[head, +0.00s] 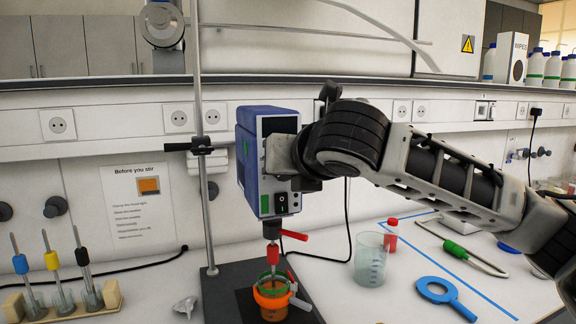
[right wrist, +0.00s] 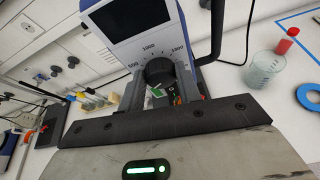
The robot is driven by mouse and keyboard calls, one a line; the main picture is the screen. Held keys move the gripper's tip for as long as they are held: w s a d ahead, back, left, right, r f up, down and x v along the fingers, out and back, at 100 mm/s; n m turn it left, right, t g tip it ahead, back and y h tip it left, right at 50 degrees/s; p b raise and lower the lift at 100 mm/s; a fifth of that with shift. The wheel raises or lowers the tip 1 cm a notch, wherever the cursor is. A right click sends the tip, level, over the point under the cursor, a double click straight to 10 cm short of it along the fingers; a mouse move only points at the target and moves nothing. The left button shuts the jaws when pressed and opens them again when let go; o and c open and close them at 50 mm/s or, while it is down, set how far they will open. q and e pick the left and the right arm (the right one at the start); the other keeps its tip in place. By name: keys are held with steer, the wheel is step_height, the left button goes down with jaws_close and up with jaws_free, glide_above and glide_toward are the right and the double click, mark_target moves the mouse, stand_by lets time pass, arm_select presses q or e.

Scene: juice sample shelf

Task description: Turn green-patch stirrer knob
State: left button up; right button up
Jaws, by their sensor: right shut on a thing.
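The blue stirrer (head: 252,160) hangs on a metal stand, with a small green patch (head: 257,211) on its lower front edge and a black switch below the gripper. In the right wrist view its dark knob (right wrist: 159,71) sits under a screen on a dial marked 500, 1000 and 1500. My right gripper (head: 279,157) is at the stirrer's front face and hides the knob in the head view. It is shut on the knob; its fingers are partly hidden in the right wrist view. My left gripper is not in view.
Below the stirrer, a beaker of orange liquid (head: 272,302) stands on a dark base. An empty beaker (head: 371,260), a red-capped bottle (head: 391,236) and a blue ring tool (head: 440,294) are to the right. A rack of stirring rods (head: 68,304) is at left.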

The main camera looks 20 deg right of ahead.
steer(key=o, duration=1)
steer(key=a+b+v, duration=0.1)
steer(key=v, duration=1.5)
steer(key=shift+d+b, duration=0.4)
